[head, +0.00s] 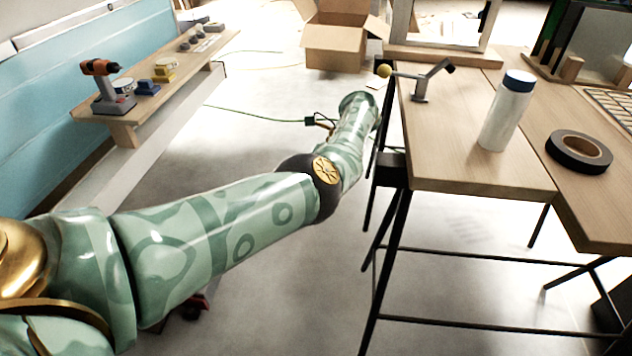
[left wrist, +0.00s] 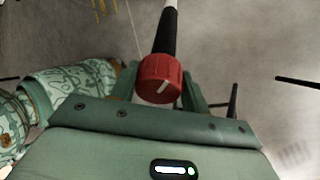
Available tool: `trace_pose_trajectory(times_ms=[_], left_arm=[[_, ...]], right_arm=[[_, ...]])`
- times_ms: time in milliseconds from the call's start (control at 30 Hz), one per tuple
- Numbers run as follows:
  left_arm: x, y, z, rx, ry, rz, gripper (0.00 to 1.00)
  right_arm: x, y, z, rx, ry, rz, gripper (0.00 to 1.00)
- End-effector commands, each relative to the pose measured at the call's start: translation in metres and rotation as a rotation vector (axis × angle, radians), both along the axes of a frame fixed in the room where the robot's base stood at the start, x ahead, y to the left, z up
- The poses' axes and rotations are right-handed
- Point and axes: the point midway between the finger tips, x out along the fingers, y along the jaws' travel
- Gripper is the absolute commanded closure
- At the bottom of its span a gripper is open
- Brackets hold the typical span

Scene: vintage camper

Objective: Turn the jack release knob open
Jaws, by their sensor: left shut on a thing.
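The red jack release knob (left wrist: 161,78) shows in the left wrist view, with a pale line on its face. My left gripper (left wrist: 160,92) has a green finger on either side of it and is shut on it. A black bar with a paler far end (left wrist: 166,32) extends behind the knob. The pale line points up and slightly right in that view. In the head view my left arm reaches down beside the table; its gripper and the knob are hidden there. My right gripper is in neither view.
A wooden table (head: 470,178) on black legs stands right of my arm, holding a white bottle (head: 503,115), black tape (head: 579,152) and a small grey stand (head: 421,87). A bench (head: 135,127) with a drill is at left. A cardboard box (head: 335,42) stands behind on open floor.

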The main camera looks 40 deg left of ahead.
Motion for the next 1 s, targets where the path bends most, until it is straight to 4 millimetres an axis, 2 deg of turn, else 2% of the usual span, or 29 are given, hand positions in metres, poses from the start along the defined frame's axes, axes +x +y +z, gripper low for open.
trace_pose_trajectory(times_ms=[633,667,700,733,1000], left_arm=[[0.0003,-0.0004,0.0001,-0.018,0.029,-0.041,0.77],[0.0003,-0.0004,0.0001,-0.018,0.029,-0.041,0.48],[0.0003,-0.0004,0.0001,-0.018,0.029,-0.041,0.37],[0.0003,-0.0004,0.0001,-0.018,0.029,-0.041,0.32],[0.0001,-0.0002,0.0004,-0.017,0.029,-0.04,0.32]], right_arm=[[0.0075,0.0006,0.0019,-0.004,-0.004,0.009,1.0],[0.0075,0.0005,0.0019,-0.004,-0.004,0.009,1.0],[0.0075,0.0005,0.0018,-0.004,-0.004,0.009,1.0],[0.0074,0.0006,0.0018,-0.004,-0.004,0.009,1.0],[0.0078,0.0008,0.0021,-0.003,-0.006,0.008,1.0]])
